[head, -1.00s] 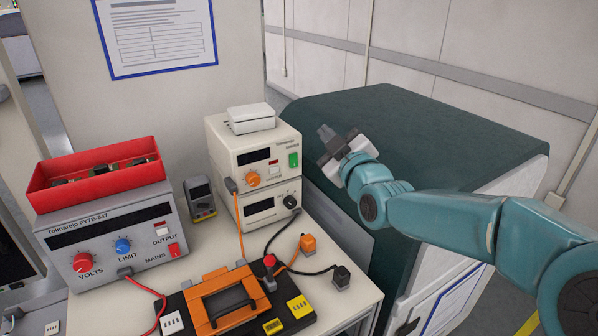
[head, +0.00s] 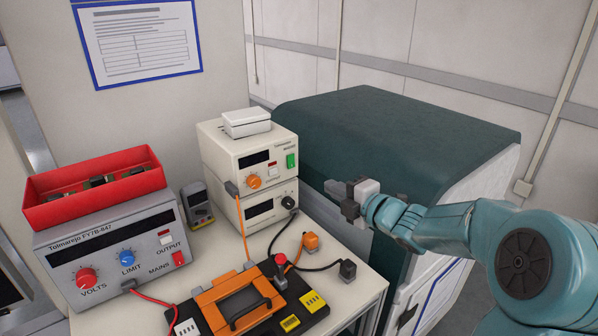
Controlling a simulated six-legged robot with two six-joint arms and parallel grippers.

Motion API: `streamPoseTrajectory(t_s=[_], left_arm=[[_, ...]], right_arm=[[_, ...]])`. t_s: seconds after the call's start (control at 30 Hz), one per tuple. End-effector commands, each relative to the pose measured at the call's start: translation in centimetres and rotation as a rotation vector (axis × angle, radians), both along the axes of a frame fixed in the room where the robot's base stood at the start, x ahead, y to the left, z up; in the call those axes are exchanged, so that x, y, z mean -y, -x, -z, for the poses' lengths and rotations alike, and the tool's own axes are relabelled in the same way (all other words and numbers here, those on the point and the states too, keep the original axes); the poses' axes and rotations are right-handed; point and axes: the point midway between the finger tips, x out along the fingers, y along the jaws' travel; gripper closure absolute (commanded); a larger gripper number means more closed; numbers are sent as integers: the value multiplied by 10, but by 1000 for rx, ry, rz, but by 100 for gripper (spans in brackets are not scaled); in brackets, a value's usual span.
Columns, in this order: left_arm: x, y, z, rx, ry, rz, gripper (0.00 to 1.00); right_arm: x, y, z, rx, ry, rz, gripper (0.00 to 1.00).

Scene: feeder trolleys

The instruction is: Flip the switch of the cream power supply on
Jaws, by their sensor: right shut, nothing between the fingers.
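The cream power supply (head: 226,165) stands at the back right of the trolley top, on top of a second cream unit (head: 241,212). Its front has a dark display, an orange knob (head: 254,182), a small red-and-white output button and a green rocker switch (head: 291,161) at the right end. The switch is too small to tell which way it is tipped. My right gripper (head: 334,187) is shut and empty. It is to the right of the supply and a little lower than the switch in the picture, apart from it, with its fingertips pointing left. My left gripper is out of view.
A grey supply (head: 105,250) with a red bin (head: 97,189) on it stands at left, a multimeter (head: 197,206) behind. A black-and-orange battery case (head: 240,303) and cables lie in front. A dark green cabinet (head: 400,130) stands behind my right arm.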

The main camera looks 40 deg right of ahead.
Motion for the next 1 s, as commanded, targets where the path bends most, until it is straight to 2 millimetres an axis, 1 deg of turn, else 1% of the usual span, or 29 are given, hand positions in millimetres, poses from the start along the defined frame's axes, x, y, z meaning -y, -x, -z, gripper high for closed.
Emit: streamPoseTrajectory(t_s=[0.07, 0.3, 0.37, 0.47, 0.57, 0.9, 1.0], left_arm=[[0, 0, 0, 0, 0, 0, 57], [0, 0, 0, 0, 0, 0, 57], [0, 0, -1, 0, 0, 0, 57], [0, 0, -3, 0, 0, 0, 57], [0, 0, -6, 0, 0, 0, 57], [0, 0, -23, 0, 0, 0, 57], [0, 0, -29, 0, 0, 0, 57]], right_arm=[[4, 2, 0, -1, 1, 6, 100], [4, 1, 0, -1, -1, 7, 100], [5, 0, 0, -1, -1, 7, 100], [5, -10, 1, 0, -2, 6, 100], [5, -26, 2, 0, -2, 4, 100], [12, -99, 11, -2, -2, 6, 100], [14, -115, 12, -1, -2, 6, 100]])
